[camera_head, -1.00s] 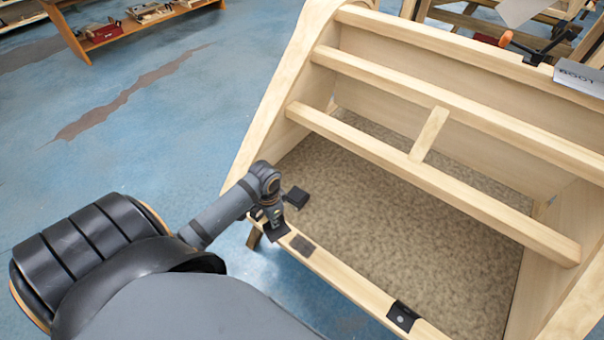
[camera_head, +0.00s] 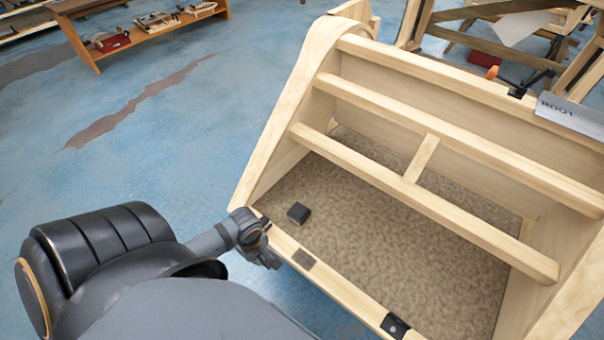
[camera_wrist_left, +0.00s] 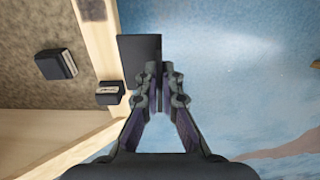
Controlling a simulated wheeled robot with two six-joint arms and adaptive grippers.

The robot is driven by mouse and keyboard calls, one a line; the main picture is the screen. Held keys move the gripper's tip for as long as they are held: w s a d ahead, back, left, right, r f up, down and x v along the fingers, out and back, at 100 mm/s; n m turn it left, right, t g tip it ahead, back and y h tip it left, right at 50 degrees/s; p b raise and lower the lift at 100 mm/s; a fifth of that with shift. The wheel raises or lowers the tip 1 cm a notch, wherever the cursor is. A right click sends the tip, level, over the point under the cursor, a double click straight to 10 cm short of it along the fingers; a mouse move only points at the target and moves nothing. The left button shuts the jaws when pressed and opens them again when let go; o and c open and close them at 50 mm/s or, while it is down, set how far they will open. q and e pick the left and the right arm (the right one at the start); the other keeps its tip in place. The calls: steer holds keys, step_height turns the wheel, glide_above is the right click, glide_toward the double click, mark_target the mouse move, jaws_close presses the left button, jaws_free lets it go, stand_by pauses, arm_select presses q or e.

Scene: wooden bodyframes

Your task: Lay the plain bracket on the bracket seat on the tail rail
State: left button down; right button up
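A plain dark flat plate, which I take to be the plain bracket (camera_wrist_left: 138,56), is at the fingertips of my left gripper (camera_wrist_left: 158,72). The fingers are close together on its edge, and the plate sticks out beside the tail rail (camera_wrist_left: 100,45). In the head view the left gripper (camera_head: 268,260) is at the outer side of that rail (camera_head: 340,288), near its left end; the plate is hard to make out there. A dark brown patch, probably the bracket seat (camera_head: 304,259), is on the rail; it also shows in the left wrist view (camera_wrist_left: 92,9). My right gripper is out of view.
A black block (camera_head: 298,212) lies on the tan fabric floor inside the frame. A small black piece (camera_wrist_left: 109,92) is at the rail near my gripper. Another black bracket with a hole (camera_head: 395,325) is farther right on the rail. Blue floor is open at left.

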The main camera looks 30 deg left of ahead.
arm_select(q)
steer(key=w+d+f, duration=0.2)
steer(key=w, duration=0.1)
steer(key=w+d+f, duration=0.5)
steer(key=w+f, duration=0.1)
steer(key=shift+w+d+f, duration=0.2)
steer(key=shift+d, duration=0.15)
steer(key=shift+w+d+f, duration=0.1)
steer(key=shift+w+f, duration=0.05)
steer(key=shift+f, duration=0.85)
steer(key=shift+w+d+f, duration=0.1)
steer(key=shift+w+f, duration=0.05)
steer(key=shift+f, duration=0.85)
steer(key=c, duration=2)
jaws_free()
steer(key=shift+s+f, duration=0.1)
steer(key=o, duration=0.5)
